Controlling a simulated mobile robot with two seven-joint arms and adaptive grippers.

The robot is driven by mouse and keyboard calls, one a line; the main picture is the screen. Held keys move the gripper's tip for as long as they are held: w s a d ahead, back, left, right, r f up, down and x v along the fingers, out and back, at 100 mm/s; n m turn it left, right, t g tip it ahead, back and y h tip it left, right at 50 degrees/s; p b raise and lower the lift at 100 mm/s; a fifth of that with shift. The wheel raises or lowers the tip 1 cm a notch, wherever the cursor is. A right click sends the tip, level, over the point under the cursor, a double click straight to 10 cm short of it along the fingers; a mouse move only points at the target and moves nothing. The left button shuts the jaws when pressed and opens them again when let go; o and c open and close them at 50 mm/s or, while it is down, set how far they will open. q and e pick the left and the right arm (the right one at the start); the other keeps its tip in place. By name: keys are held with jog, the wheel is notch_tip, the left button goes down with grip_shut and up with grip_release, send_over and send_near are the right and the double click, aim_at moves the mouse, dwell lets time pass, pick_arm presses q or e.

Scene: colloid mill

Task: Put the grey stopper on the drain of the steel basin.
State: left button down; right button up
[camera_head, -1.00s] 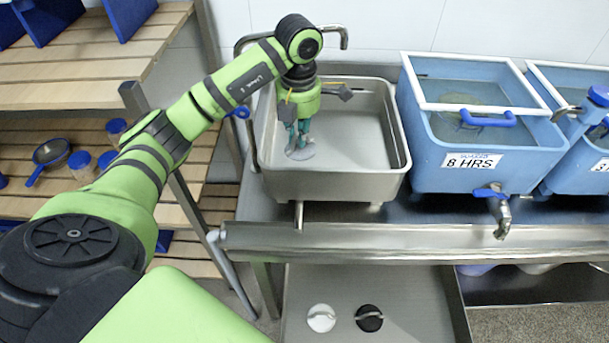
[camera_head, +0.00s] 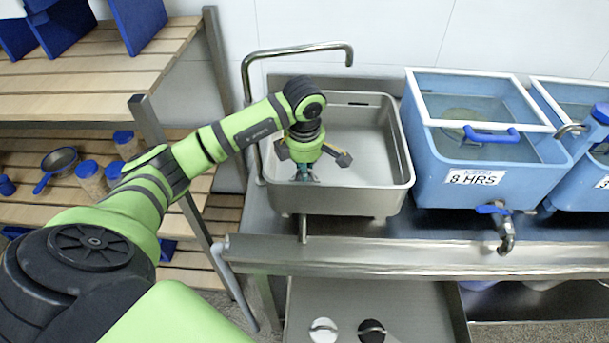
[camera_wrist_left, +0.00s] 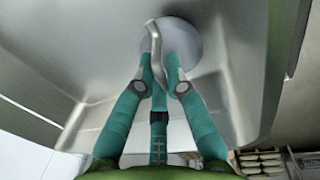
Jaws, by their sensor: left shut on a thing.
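The steel basin (camera_head: 397,145) stands on the steel bench, with my left gripper (camera_head: 304,176) reaching down into its left front part. The gripper's teal fingers are shut on the curved handle of the grey stopper (camera_wrist_left: 186,42), a round disc in the left wrist view. The gripper also shows there (camera_wrist_left: 161,68). The disc is low in the basin, near the floor; I cannot tell if it touches. In the head view the stopper is hidden by the gripper and the basin's front rim. The drain is not visible. My right gripper is not in view.
A steel faucet pipe (camera_head: 300,50) arches along the basin's left and back. A blue tank labelled 8 HRS (camera_head: 540,180) stands close at the right. A white stopper (camera_head: 323,325) and a black one (camera_head: 371,326) lie on the lower shelf. Wooden shelves (camera_head: 110,75) stand left.

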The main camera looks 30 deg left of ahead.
pick_arm(q)
notch_tip(320, 180, down, 3)
jog(key=shift+f+p, duration=0.1)
jog(key=shift+p, duration=0.25)
jog(key=c, duration=1.3)
grip_release()
jog(key=shift+f, duration=0.1)
jog(key=shift+s+d+r+b, duration=0.2)
jog(key=shift+r+b, duration=0.35)
jog(key=shift+r, duration=1.5)
jog(key=shift+s+d+r+b, duration=0.1)
jog(key=shift+s+r+b, duration=0.3)
jog(key=shift+r, duration=1.6)
jog(key=shift+s+d+r+b, duration=0.1)
jog(key=shift+r+b, duration=0.6)
jog(key=shift+r, duration=1.35)
jog(key=shift+w, duration=0.1)
